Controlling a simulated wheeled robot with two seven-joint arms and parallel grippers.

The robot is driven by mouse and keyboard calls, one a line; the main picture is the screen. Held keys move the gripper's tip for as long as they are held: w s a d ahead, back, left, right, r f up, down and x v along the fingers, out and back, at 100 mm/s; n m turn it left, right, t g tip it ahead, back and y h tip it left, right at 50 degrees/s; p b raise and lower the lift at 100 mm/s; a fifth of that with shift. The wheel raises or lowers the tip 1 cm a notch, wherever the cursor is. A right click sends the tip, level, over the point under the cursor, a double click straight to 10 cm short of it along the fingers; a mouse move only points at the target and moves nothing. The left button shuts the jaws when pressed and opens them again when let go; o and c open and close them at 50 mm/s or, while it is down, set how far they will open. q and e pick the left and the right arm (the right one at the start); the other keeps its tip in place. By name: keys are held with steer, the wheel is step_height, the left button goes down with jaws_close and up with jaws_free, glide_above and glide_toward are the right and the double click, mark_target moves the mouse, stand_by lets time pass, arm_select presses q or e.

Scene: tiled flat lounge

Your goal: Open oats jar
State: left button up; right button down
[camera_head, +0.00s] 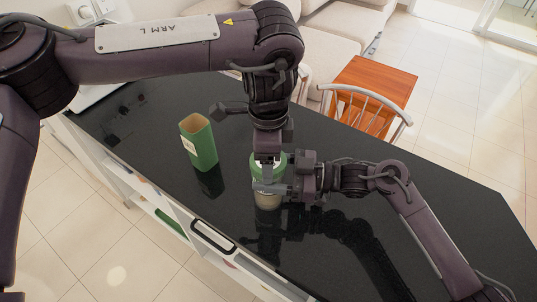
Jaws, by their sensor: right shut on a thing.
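The oats jar (267,202) stands upright on the dark counter near the middle of the view. It has a pale body and green at its top. My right gripper (271,187) comes in from the right and is shut on the jar's body. My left gripper (267,158) points down from above at the jar's green top. Its fingers overlap the top in the picture, and I cannot tell whether they are closed on it. The two grippers hide much of the jar.
A tall green container (203,150) with an open top stands on the black counter (420,205), left of the jar. A wooden chair (370,88) is beyond the counter's far edge. The counter to the right is clear apart from my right arm.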

arm_select(q)
steer(key=shift+r, duration=0.2)
stand_by(0.4)
steer(key=shift+r, duration=0.9)
steer(key=shift+r, duration=2)
arm_select(e)
steer(key=shift+c, duration=1.4)
jaws_free()
